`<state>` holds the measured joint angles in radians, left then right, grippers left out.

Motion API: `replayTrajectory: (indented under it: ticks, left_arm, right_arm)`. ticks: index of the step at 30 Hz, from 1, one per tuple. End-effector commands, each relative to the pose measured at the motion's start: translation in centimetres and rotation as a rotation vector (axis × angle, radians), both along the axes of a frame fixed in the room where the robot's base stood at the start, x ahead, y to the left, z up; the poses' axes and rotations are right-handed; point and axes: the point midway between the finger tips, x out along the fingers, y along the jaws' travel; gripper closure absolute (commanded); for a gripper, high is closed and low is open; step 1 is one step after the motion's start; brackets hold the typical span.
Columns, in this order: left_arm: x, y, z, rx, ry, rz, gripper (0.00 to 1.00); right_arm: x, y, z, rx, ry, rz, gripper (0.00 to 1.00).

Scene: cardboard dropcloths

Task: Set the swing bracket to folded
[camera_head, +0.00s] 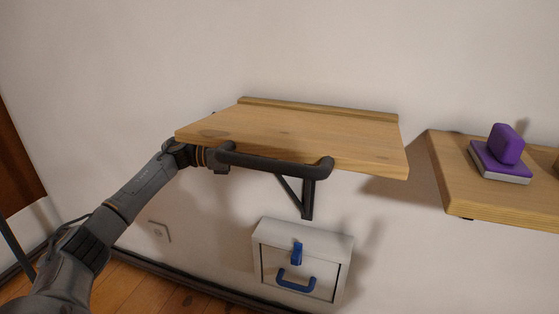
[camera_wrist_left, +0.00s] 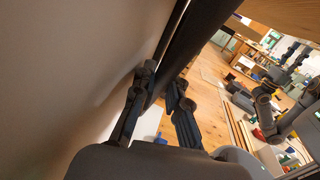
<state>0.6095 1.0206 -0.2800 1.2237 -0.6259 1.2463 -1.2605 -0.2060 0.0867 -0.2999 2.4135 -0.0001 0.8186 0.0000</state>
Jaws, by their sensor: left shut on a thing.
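The swing bracket (camera_head: 308,200) is a black metal support on the wall under a wooden shelf board (camera_head: 300,130). The board stands out from the wall, roughly level. A thick black bar (camera_head: 275,165) runs along under the board's front edge. My left gripper (camera_head: 217,158) is at the left end of this bar, below the board's front left corner. In the left wrist view the fingers (camera_wrist_left: 163,83) are shut around the dark bar (camera_wrist_left: 200,35).
A white box (camera_head: 302,238) with a blue latch and blue handle hangs on the wall below the board. A second wooden shelf (camera_head: 450,175) at the right carries a purple block (camera_head: 506,144) on a purple and white slab (camera_head: 500,165). The wall between the shelves is bare.

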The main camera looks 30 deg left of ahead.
Motion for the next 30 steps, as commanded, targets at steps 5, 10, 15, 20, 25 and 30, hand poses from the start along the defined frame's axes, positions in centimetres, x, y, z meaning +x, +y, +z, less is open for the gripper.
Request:
replayTrajectory:
  ticks: [5, 10, 15, 20, 25, 30]
  left_arm:
    - [-0.2, 0.1, -0.2, 0.005, 0.003, -0.003, 1.00]
    - [-0.2, 0.1, -0.2, 0.006, 0.002, -0.003, 1.00]
    - [-0.2, 0.1, -0.1, 0.005, 0.001, -0.003, 0.63]
    - [-0.1, 0.2, -0.1, 0.003, 0.001, 0.000, 0.63]
    - [-0.1, 0.2, 0.0, 0.003, -0.001, 0.001, 0.63]
    - [-0.7, 1.4, -0.1, 0.004, 0.002, 0.003, 0.63]
  right_arm:
    - [0.1, 0.0, 0.0, -0.002, 0.002, 0.000, 0.54]
    - [0.0, 0.0, 0.0, -0.002, 0.002, 0.000, 0.54]
    - [0.0, 0.0, 0.0, 0.000, 0.001, 0.000, 0.54]
    - [0.0, 0.0, 0.0, 0.000, -0.001, 0.001, 0.54]
    - [0.0, 0.0, 0.1, 0.002, -0.004, -0.001, 0.54]
    - [0.0, 0.0, 0.0, 0.001, -0.002, -0.001, 0.54]
